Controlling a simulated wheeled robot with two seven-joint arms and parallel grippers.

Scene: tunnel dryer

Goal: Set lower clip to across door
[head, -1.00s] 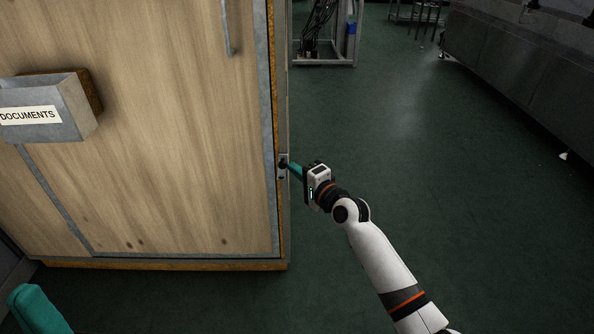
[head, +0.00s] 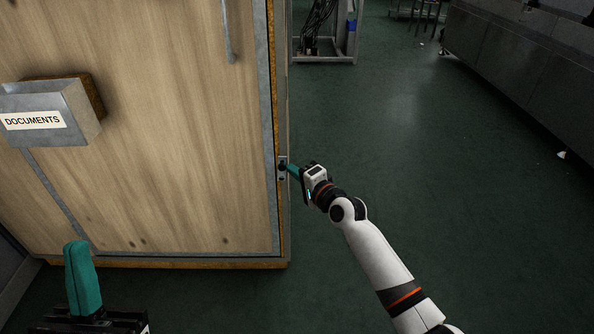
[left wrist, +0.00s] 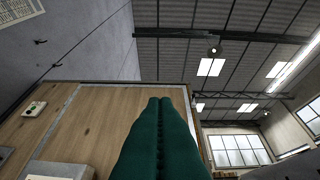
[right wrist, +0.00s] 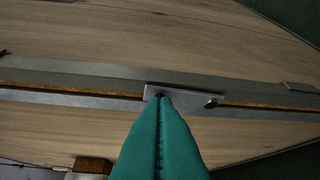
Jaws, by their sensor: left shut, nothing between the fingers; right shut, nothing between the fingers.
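The lower clip (head: 283,168) is a small metal plate on the right edge of the wooden door (head: 170,170). In the right wrist view the clip (right wrist: 185,96) lies along the door edge, bridging the orange seam, with a dark round knob near its right end. My right gripper (head: 289,170) is shut and its teal fingertips are at the clip. In the right wrist view they cover part of its left half; I cannot tell if they touch. My left gripper (head: 78,250) is shut, empty and raised at the lower left, in front of the door.
A grey document box (head: 50,115) juts from the door at the left. A metal handle (head: 227,30) is near the top of the door. Green floor (head: 420,190) to the right is clear up to a long grey unit (head: 530,80). A cable rack (head: 325,35) stands behind.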

